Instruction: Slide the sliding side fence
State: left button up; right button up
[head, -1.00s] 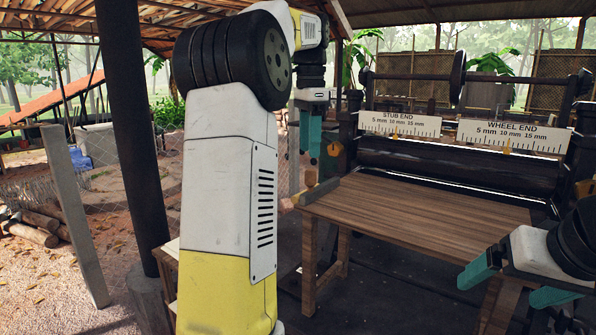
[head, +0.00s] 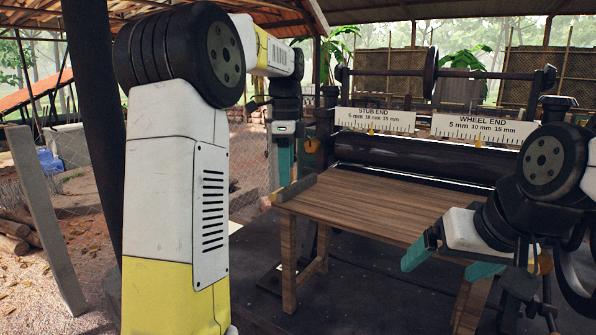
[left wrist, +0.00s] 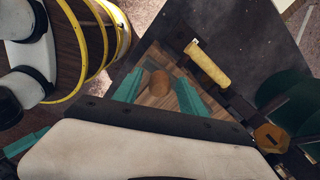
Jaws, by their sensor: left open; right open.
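The side fence (head: 296,188) is a dark grey bar along the left edge of the wooden feed table (head: 385,205). My left gripper (head: 285,168) points down just above and behind the fence, its teal fingers partly hidden there. In the left wrist view this gripper (left wrist: 160,92) is open, with a round brown wooden knob (left wrist: 160,83) between its fingers. I cannot tell whether the fingers touch the knob.
Behind the table stand dark rollers (head: 430,160) with a stub end scale (head: 375,119) and a wheel end scale (head: 483,129). A yellow-banded wooden tub (left wrist: 95,40) and a yellowish handle (left wrist: 208,63) show in the left wrist view. The tabletop's middle is clear.

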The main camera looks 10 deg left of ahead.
pick_arm(q)
grip_shut()
dwell(1.4)
